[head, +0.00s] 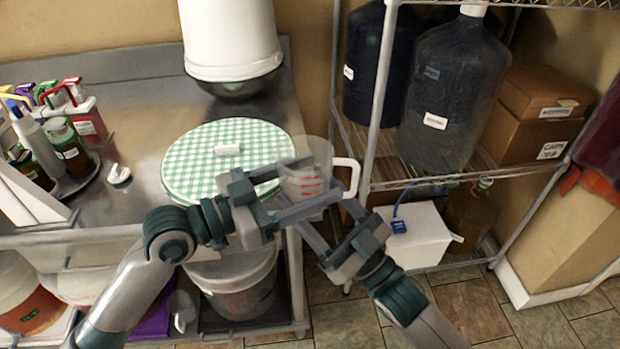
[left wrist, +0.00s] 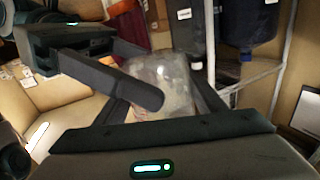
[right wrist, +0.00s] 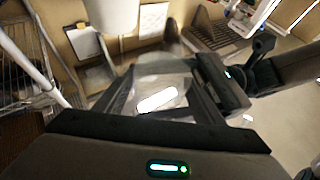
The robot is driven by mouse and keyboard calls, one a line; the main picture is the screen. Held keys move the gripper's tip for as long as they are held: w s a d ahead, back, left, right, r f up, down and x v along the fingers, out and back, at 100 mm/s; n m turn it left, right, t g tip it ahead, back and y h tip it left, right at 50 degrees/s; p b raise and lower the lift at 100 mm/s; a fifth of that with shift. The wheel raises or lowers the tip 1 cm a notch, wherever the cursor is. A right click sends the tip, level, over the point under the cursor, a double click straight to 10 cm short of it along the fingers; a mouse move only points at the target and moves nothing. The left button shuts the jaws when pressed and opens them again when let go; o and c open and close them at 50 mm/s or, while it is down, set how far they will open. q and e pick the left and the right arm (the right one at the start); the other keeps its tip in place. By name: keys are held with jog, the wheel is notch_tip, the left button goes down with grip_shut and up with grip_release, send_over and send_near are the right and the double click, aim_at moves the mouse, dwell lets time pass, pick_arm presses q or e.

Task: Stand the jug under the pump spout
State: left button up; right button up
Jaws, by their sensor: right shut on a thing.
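The jug (head: 306,181) is clear with red marks and a white handle (head: 350,176). It is upright between my two grippers, by the front right edge of the steel counter. My left gripper (head: 325,176) has its fingers spread, one on either side of the jug. My right gripper (head: 297,212) is shut on the jug from the right and front. The clear jug also shows between the fingers in the left wrist view (left wrist: 165,85) and in the right wrist view (right wrist: 160,85). I cannot make out a pump spout in these views.
Bottles crowd the counter's left (head: 65,145). A wire rack (head: 385,100) on the right holds dark carboys (head: 450,90), cardboard boxes (head: 535,110) and a white box (head: 425,245).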

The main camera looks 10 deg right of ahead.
jog(key=o, duration=1.1)
jog(key=shift+o, duration=0.2)
jog(key=shift+f, duration=0.1)
jog(key=v, duration=1.2)
jog(key=shift+w, duration=0.1)
jog(key=w+d+f+m+g+h, duration=0.15)
jog(key=f+h, duration=0.25)
jog(key=f, duration=0.8)
jog(key=w+d+f+m+g+h, duration=0.1)
jog(key=w+d+f+m+h, duration=0.15)
jog(key=f, duration=0.95)
jog(key=w+d+f+m+g+h, duration=0.15)
jog(key=f+h, duration=0.35)
jog(key=f, duration=0.7)
jog(key=s+f+g+h, duration=0.1)
jog(key=s+f+g, duration=0.3)
jog(key=s+f, duration=0.6)
jog(key=s+f+g+h, duration=0.1)
jog(key=s+f+g, duration=0.3)
jog(key=s+f, duration=0.6)
notch_tip(320, 180, down, 7)
jog(key=shift+d+r+m+g, duration=0.2)
jog(key=shift+m+g, duration=0.2)
jog(key=shift+m, duration=0.05)
